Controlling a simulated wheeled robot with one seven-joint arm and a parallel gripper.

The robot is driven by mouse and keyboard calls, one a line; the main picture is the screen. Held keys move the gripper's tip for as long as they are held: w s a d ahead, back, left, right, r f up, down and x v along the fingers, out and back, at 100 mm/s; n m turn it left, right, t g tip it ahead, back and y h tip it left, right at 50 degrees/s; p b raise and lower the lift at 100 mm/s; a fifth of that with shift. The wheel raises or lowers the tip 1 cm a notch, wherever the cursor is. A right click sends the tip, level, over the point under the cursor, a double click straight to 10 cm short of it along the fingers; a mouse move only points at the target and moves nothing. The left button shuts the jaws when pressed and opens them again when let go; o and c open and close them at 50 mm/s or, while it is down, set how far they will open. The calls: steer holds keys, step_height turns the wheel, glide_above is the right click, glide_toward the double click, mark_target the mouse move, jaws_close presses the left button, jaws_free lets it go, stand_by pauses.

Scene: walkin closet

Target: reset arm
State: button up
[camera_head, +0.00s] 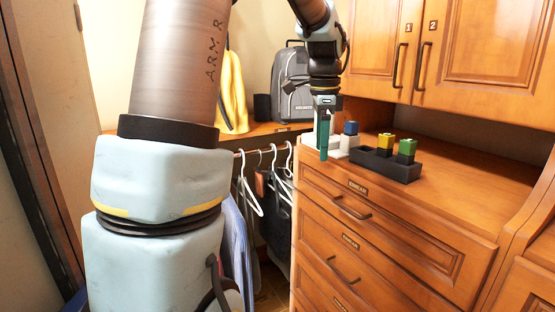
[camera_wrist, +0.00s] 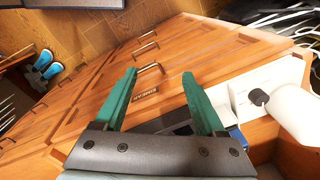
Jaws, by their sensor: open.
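My gripper (camera_head: 324,137) hangs from my arm, pointing down above the left part of the wooden dresser top (camera_head: 447,190). In the wrist view its two green fingers (camera_wrist: 160,98) are spread apart with nothing between them. Below the gap, the wrist view shows the dresser's front with its drawers and handles. In the head view only one finger shows clearly. I cannot tell its exact height above the dresser top.
A dark tray (camera_head: 392,167) with a yellow block (camera_head: 386,139) and a green block (camera_head: 407,147) stands right of my gripper. A blue block (camera_head: 350,128) is nearer. A grey backpack (camera_head: 292,85) stands behind. Closed cabinets (camera_head: 480,60) are above.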

steer(key=s+a+f+n, duration=1.3)
steer(key=a+f+n, duration=0.1)
steer(key=a+n, duration=0.3)
steer(key=shift+a+f+t, duration=0.15)
steer(key=shift+f+t, duration=0.15)
steer(key=shift+t, duration=0.1)
steer(key=shift+s, duration=0.1)
